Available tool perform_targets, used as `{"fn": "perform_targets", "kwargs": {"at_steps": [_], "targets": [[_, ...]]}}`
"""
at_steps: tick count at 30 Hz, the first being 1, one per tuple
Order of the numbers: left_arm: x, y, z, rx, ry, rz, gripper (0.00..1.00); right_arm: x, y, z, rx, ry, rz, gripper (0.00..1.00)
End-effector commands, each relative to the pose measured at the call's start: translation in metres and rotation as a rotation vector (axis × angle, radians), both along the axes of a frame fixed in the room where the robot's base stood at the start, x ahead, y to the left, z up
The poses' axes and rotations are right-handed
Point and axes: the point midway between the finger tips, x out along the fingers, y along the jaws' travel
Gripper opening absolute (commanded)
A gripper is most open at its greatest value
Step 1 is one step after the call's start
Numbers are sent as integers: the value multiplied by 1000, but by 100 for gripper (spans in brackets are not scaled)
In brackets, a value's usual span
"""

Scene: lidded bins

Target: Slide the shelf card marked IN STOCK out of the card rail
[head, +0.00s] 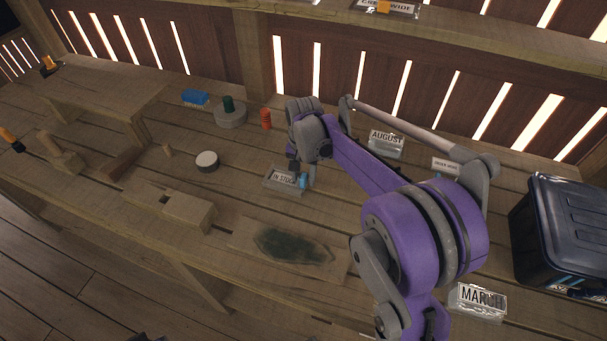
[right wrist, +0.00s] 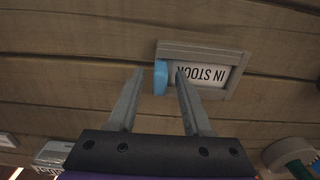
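The IN STOCK card (head: 283,177) is white with black letters and sits in a grey card rail (head: 270,187) on the bench. It shows upside down in the right wrist view (right wrist: 207,75), inside the rail's frame (right wrist: 205,48). A blue tab (right wrist: 160,78) stands at the card's end; it also shows in the head view (head: 303,181). My right gripper (right wrist: 160,72) is open, its fingers apart on either side of the tab in the picture, with gaps showing. I cannot tell how far the fingertips are above it. The right fingertip hides part of the last letter. My left gripper is out of view.
Other card holders read AUGUST (head: 386,143) and MARCH (head: 478,300). A dark lidded bin (head: 560,235) stands at the right.

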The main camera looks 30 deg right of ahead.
Motion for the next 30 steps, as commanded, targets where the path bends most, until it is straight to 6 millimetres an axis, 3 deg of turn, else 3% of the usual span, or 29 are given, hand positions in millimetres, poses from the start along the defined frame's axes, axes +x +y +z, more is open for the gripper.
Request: {"fn": "perform_targets", "kwargs": {"at_steps": [1, 8, 30], "targets": [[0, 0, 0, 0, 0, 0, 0, 0, 0, 0, 0, 0, 0, 39], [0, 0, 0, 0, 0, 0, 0, 0, 0, 0, 0, 0, 0, 0], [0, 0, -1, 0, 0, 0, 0, -12, -11, 0, 0, 0, -1, 0]]}}
